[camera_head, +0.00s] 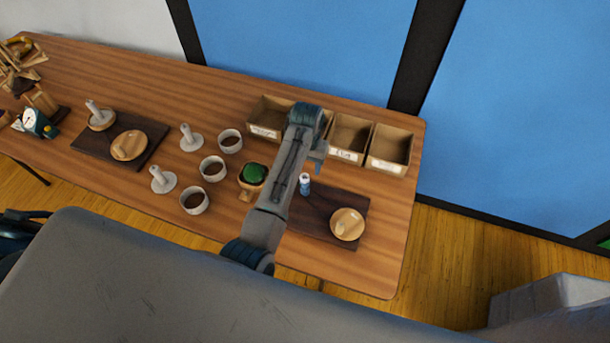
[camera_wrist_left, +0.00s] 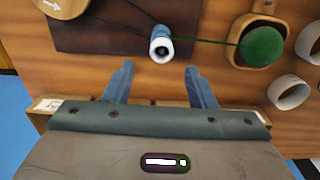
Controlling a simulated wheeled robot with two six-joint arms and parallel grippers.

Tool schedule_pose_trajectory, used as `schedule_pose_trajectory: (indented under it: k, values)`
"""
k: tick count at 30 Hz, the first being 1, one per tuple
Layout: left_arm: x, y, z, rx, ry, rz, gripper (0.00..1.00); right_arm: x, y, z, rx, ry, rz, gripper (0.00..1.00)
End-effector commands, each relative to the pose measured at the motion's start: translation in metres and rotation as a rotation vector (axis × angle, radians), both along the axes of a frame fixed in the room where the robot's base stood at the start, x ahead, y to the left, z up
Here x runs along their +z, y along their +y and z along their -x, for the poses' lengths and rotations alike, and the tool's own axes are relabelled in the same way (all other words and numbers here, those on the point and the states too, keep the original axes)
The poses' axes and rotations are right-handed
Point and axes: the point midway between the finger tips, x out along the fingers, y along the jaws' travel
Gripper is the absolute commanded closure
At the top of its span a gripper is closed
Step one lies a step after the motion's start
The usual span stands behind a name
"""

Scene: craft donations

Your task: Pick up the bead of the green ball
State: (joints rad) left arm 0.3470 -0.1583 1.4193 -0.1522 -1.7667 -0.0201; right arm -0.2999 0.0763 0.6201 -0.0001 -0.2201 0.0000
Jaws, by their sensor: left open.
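The green ball (camera_head: 253,173) sits in a small wooden cup (camera_head: 246,194) on the table; it also shows in the left wrist view (camera_wrist_left: 264,46). A dark green thread (camera_wrist_left: 205,42) runs from the ball to a small blue and white bead (camera_head: 305,186). The bead (camera_wrist_left: 161,46) is at the dark board, with its hollow white end towards the wrist camera. My left gripper (camera_wrist_left: 161,82) is open and empty, with the bead just beyond its fingertips and roughly centred between them. In the head view my left arm covers part of the board. My right gripper is not in view.
Labelled open boxes (camera_head: 389,149) stand along the back edge. A round wooden piece (camera_head: 347,224) lies on the dark board (camera_head: 325,205). Several white rings (camera_head: 194,201) and white pegs (camera_head: 163,180) stand left of the ball. A second board (camera_head: 92,141) is farther left.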

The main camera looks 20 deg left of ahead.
Motion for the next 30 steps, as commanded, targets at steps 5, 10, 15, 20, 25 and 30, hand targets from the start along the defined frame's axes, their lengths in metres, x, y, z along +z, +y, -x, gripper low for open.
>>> schedule_pose_trajectory:
  k: [5,10,15,20,25,30]
  values:
    - [-0.024,0.001,0.006,-0.001,0.005,0.0,0.49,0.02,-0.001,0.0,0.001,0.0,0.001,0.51]
    - [-0.039,0.001,0.005,-0.001,0.002,0.001,0.49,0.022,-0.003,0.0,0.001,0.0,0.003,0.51]
    - [-0.041,0.001,0.005,0.0,0.001,0.001,0.49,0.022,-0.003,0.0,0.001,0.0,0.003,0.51]
    - [-0.04,0.001,0.005,0.0,0.001,0.001,0.69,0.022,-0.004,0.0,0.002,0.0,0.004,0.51]
    - [-0.04,0.001,0.005,0.0,0.001,0.001,0.96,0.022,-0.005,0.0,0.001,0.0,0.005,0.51]
    - [-0.04,0.001,0.005,0.0,0.001,0.001,1.0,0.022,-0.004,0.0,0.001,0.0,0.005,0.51]
